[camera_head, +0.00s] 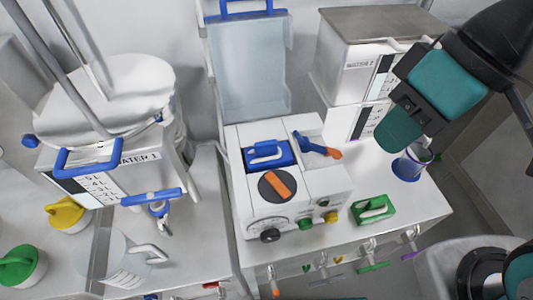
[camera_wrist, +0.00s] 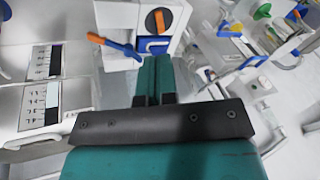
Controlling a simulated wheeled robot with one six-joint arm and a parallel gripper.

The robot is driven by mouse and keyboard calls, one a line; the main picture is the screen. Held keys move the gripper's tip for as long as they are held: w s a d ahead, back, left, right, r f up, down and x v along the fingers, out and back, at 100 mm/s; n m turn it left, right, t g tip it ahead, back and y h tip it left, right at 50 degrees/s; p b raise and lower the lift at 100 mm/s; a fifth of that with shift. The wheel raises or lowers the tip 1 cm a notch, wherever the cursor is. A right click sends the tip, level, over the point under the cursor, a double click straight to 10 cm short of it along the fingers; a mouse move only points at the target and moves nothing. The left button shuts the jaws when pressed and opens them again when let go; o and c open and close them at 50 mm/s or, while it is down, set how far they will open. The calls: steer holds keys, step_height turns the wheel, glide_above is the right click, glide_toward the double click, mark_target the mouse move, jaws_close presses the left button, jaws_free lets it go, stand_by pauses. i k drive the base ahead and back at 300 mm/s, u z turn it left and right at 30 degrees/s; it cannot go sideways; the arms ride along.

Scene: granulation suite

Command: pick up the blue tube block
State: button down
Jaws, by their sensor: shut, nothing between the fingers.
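The blue tube block (camera_head: 268,152) sits on top of the white machine (camera_head: 292,192) and has a white looped piece on it. In the wrist view the blue block (camera_wrist: 154,45) lies just beyond my fingertips, its near side partly covered by them. My gripper (camera_head: 396,138) is in the air to the right of the machine in the head view, apart from the block. In the wrist view my gripper (camera_wrist: 154,72) has its teal fingers together and empty.
A blue lever with an orange tip (camera_head: 318,147) stands right beside the blue block. A green block (camera_head: 373,209) and a blue-rimmed cup (camera_head: 408,169) are on the bench at right. White boxes (camera_head: 345,75) stand behind, and a clear jug (camera_head: 122,262) at left.

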mark_target(268, 155)
steer(key=u, duration=2.1)
steer(key=k, duration=0.9)
steer(key=z, duration=0.55)
steer(key=i, duration=0.5)
steer(key=z, duration=0.05)
